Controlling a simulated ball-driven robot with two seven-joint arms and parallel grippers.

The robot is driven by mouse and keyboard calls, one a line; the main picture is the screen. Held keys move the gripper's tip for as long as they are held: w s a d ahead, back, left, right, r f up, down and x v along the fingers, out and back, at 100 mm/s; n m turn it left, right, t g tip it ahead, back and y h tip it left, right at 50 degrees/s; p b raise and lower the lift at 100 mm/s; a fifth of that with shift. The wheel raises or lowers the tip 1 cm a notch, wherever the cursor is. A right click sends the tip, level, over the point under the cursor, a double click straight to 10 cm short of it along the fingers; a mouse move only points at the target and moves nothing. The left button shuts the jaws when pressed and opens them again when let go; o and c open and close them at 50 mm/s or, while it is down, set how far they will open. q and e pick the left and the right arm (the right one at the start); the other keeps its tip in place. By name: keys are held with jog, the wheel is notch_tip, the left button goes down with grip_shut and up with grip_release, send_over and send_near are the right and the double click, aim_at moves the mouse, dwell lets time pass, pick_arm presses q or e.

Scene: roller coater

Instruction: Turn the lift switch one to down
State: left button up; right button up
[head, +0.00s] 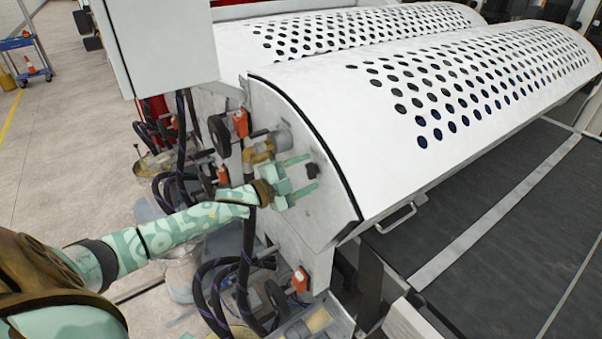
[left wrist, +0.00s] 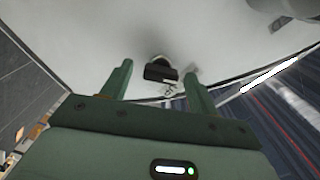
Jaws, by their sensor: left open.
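A small black switch knob (head: 312,171) sits on the white end panel of the roller cover. In the left wrist view the black switch knob (left wrist: 160,72) stands out from the pale panel, with a small light label beside it. My left gripper (head: 309,172) is green and open, its two fingers pointing at the panel, one above and one below the knob. In the left wrist view the left gripper (left wrist: 157,76) has the knob between its fingertips, with gaps on both sides; contact with the panel cannot be told. My right gripper is not in view.
White perforated roller covers (head: 440,95) extend to the right. Orange-handled valves (head: 240,122) and dark hoses (head: 225,285) crowd the machine's side near my left arm. A white cabinet (head: 155,45) hangs above. The floor (head: 65,150) at left is open, with a blue cart (head: 22,55) far back.

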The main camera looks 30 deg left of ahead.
pick_arm(q)
jog(key=b+v, duration=0.2)
jog(key=v, duration=1.4)
jog(key=shift+s, duration=0.2)
